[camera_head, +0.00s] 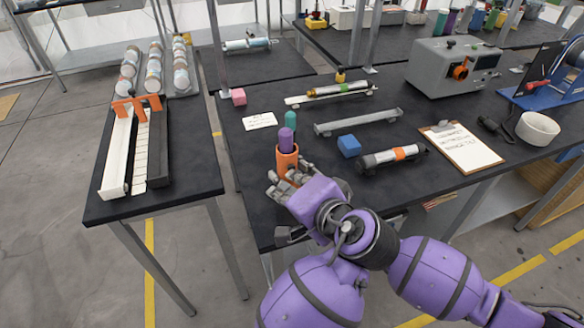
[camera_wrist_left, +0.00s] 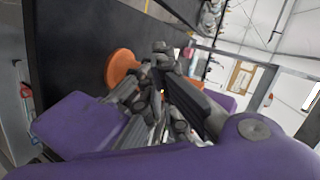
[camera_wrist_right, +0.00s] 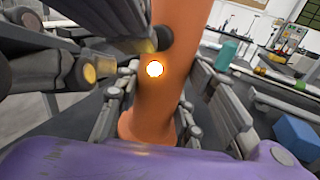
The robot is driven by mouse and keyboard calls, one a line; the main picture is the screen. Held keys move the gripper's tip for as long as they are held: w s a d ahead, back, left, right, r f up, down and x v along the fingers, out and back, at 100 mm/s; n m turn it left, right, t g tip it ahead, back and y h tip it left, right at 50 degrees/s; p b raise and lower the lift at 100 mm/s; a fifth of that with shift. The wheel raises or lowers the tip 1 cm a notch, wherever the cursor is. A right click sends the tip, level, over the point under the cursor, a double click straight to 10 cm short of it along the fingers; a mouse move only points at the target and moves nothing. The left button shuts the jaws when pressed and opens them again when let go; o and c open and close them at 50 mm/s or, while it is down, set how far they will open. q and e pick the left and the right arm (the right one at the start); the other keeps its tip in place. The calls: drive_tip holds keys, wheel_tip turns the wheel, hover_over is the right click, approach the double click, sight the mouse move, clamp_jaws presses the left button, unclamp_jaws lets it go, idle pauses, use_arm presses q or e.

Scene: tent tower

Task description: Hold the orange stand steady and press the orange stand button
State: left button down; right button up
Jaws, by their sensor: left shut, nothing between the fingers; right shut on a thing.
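The orange stand (camera_head: 287,160) is upright near the front edge of the dark table, a purple cylinder (camera_head: 286,138) rising from its top. In the right wrist view the stand (camera_wrist_right: 158,100) is between the fingers of my right gripper (camera_wrist_right: 160,97), shut on it. The stand's round button (camera_wrist_right: 154,69) glows white-orange. Dark fingers of my left gripper (camera_wrist_right: 110,50) reach in from the left there, one tip beside the stand near the button; contact is unclear. The left wrist view shows my left gripper (camera_wrist_left: 160,52) shut beside the stand's orange disc (camera_wrist_left: 122,66). In the head view the hands overlap.
A teal cylinder (camera_head: 291,121) stands close behind the stand. A blue cube (camera_head: 349,146) and a black-and-orange tube (camera_head: 392,157) lie to the right. A pink cube (camera_head: 239,97) and a white card (camera_head: 260,121) are behind left. A clipboard (camera_head: 461,147) lies further right.

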use_arm(q)
drive_tip(key=shift+s+d, duration=0.15)
drive_tip(key=shift+s, duration=0.35)
drive_tip(key=shift+s+d, duration=0.25)
drive_tip(key=shift+s, duration=0.55)
drive_tip(key=shift+s+d, duration=0.25)
drive_tip(key=shift+s, duration=0.5)
drive_tip(key=shift+s+d, duration=0.25)
drive_tip(key=shift+s, duration=0.55)
use_arm(e)
drive_tip(key=o, duration=1.3)
drive_tip(key=shift+o, duration=0.6)
drive_tip(key=shift+f, duration=0.1)
